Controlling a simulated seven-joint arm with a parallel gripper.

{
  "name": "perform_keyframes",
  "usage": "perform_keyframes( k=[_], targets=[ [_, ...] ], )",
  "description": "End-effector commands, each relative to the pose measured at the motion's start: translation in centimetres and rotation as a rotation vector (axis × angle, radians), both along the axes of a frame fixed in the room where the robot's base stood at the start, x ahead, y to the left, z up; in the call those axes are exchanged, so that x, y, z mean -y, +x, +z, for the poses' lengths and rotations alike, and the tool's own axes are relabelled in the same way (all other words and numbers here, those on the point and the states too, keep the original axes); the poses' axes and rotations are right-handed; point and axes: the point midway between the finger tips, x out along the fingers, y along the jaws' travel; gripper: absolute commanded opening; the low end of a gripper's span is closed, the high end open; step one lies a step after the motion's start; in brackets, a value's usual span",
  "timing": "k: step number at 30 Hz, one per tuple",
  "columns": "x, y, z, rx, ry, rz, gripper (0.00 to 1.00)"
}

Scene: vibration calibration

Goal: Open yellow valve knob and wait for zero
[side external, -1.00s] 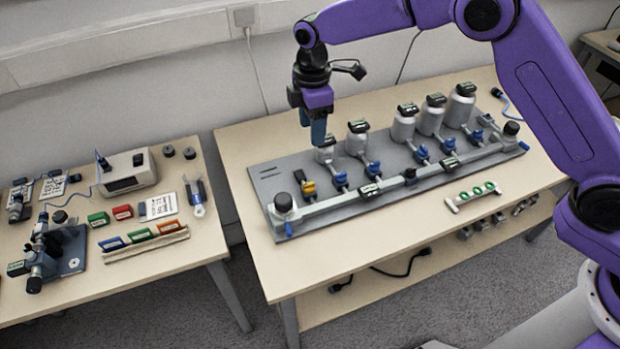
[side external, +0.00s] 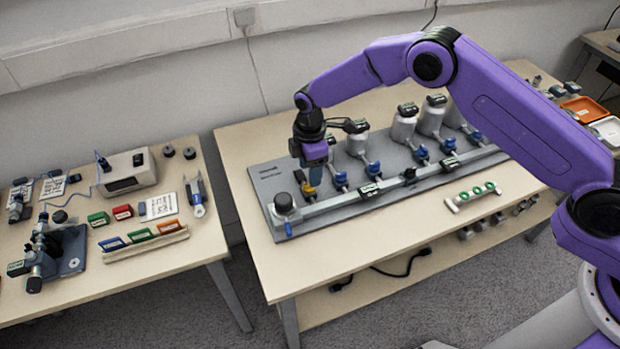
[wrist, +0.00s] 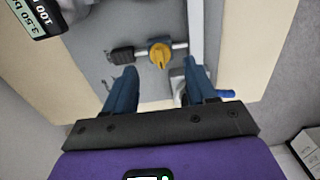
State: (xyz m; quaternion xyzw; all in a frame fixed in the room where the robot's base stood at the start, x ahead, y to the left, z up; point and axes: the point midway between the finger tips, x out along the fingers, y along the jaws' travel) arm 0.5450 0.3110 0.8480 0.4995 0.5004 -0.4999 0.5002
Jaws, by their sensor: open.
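The yellow valve knob (wrist: 159,54) sits on a short metal pipe in the wrist view, just beyond and between my fingertips. In the side view only a bit of the yellow knob (side external: 309,190) shows beneath my gripper (side external: 315,180). My gripper is open, its two blue fingers spread with nothing between them; the wrist view shows the gap (wrist: 160,76) short of the knob.
The grey panel (side external: 268,172) carries several blue valves, grey canisters (side external: 403,128) and a long pipe with a black-topped fitting (side external: 284,202) at its left end. A second table (side external: 225,245) stands left.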

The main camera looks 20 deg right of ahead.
Motion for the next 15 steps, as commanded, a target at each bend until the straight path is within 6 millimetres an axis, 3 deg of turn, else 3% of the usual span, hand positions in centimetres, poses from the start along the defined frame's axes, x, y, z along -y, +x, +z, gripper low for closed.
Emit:
perform_keyframes(
  k=[6,15],
  targets=[
    [0.0,0.0,-3.1,0.0,0.0,-0.001,0.56],
    [0.0,0.0,-4.3,0.001,0.001,-0.001,0.56]
  ],
)
